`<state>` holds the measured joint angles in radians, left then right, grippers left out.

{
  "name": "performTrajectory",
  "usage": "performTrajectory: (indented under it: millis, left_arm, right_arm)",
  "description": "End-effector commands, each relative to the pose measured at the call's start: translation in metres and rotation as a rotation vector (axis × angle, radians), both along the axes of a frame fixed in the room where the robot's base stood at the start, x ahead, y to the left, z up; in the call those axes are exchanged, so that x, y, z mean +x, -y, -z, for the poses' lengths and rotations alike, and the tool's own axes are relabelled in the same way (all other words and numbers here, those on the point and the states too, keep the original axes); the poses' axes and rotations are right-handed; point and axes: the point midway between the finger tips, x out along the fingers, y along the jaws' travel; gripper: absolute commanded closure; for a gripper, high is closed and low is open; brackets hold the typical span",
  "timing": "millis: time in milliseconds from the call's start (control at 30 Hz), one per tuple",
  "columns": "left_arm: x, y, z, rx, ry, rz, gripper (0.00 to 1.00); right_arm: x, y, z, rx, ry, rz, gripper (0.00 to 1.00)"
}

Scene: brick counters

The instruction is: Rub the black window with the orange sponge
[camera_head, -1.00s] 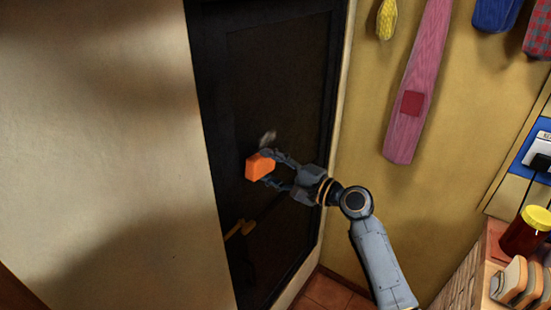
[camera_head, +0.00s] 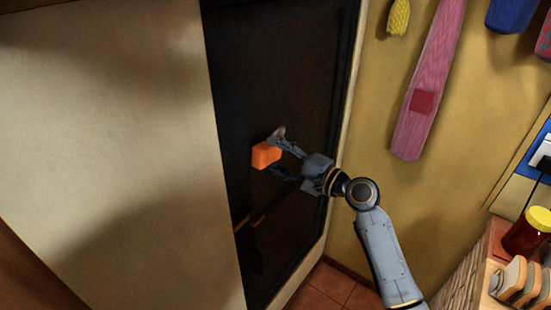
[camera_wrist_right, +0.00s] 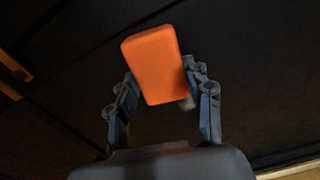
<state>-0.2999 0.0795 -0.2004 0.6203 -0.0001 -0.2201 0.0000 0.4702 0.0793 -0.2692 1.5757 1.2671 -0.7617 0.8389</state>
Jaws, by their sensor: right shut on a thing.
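The black window (camera_head: 290,75) is a tall dark panel in a dark frame, in the middle of the head view. My right gripper (camera_head: 274,154) is in front of it, shut on the orange sponge (camera_head: 265,154). In the right wrist view the sponge (camera_wrist_right: 152,65) sits between the two fingers (camera_wrist_right: 160,90), slightly tilted, with the dark panel behind. I cannot tell whether the sponge touches the window. A small greyish smudge (camera_head: 278,131) shows beside the upper finger; a pale bit also shows beside the sponge in the wrist view. My left gripper is out of view.
A pale wall (camera_head: 110,130) is left of the window, a yellow wall (camera_head: 465,120) right. A pink board (camera_head: 428,85) hangs there. A counter at lower right holds a yellow-lidded jar (camera_head: 527,232) and bread slices (camera_head: 515,280). An orange handle (camera_wrist_right: 14,68) shows in the wrist view.

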Motion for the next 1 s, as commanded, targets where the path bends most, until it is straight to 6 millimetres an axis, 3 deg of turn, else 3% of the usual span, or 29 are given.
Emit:
performTrajectory:
  millis: [233,1000]
  left_arm:
    - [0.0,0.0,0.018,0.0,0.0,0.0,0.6]
    - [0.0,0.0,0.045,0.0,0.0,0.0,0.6]
  right_arm:
    - [0.019,0.014,0.003,-0.001,0.003,0.003,0.74]
    - [0.053,0.041,0.001,0.0,0.001,0.002,0.74]
